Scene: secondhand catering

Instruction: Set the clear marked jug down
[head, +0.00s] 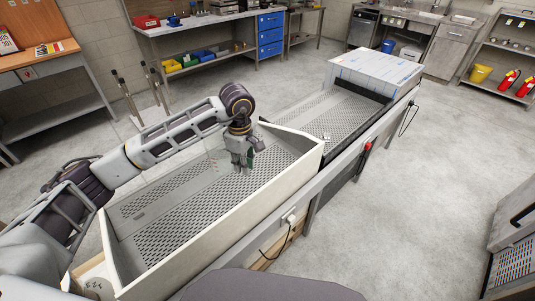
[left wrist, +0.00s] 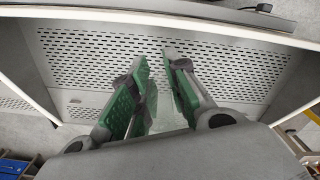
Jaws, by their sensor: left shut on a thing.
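The clear marked jug (head: 216,160) is very faint in the head view, just left of my left gripper, with small reddish marks on its side. My left gripper (head: 243,163) points down inside the cream-walled, perforated bin (head: 225,221) and is shut on the jug. In the left wrist view the green-padded fingers (left wrist: 157,88) have a pale see-through patch of the jug (left wrist: 168,118) between them. The perforated floor shows beyond. I cannot tell whether the jug's base touches that floor. My right gripper is not in view.
The bin's long cream walls rise around the gripper. A second perforated bed (head: 335,118) and a wrapped white block (head: 376,70) lie beyond it. A red button (head: 367,146) is on the outer side. Workbenches with bins stand at the back.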

